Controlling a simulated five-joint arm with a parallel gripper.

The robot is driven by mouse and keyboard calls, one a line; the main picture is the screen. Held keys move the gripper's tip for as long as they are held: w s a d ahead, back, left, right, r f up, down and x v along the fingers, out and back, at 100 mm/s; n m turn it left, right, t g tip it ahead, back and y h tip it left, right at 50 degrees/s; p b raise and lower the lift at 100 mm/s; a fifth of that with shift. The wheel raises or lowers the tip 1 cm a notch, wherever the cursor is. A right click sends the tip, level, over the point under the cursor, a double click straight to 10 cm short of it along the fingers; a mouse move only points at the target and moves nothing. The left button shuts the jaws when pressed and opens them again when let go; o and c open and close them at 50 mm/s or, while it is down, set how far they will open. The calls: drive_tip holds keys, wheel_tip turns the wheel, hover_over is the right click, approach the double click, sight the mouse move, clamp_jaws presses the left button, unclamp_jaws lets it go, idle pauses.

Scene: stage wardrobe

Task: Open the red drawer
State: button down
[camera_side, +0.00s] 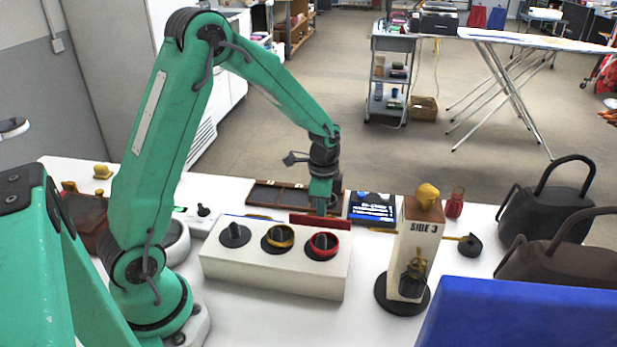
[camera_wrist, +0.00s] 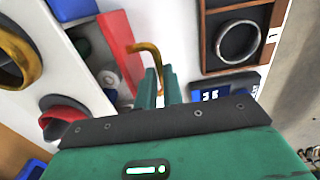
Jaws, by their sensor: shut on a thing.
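The red drawer (camera_side: 318,221) shows in the side view as a red front panel at the far side of a white box (camera_side: 270,279). In the wrist view, the red front (camera_wrist: 122,48) stands out from the white box (camera_wrist: 62,75), with small grey and green items visible in the gap, so it looks partly open. A brass hooked handle (camera_wrist: 146,47) sticks out from the front. My gripper (camera_wrist: 160,84) is shut on this handle. In the side view my gripper (camera_side: 321,207) points down just behind the box; its fingertips are partly hidden by the red panel.
The box carries black, yellow and red knobs (camera_side: 322,245). Beyond my gripper lie a wooden tray (camera_side: 268,194) and a dark screen (camera_side: 372,207). A white post (camera_side: 414,245) on a black base stands right. Black bags (camera_side: 548,212) are farther right.

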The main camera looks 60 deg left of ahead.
drive_tip(key=w+a, duration=0.4)
drive_tip(key=shift+w+a, duration=0.25)
drive_tip(key=shift+w, duration=0.1)
drive_tip(key=c, duration=1.8)
unclamp_jaws()
drive_tip(key=shift+r, duration=0.15)
wheel_tip(320, 180, up, 8)
drive_tip(key=shift+f, duration=0.2)
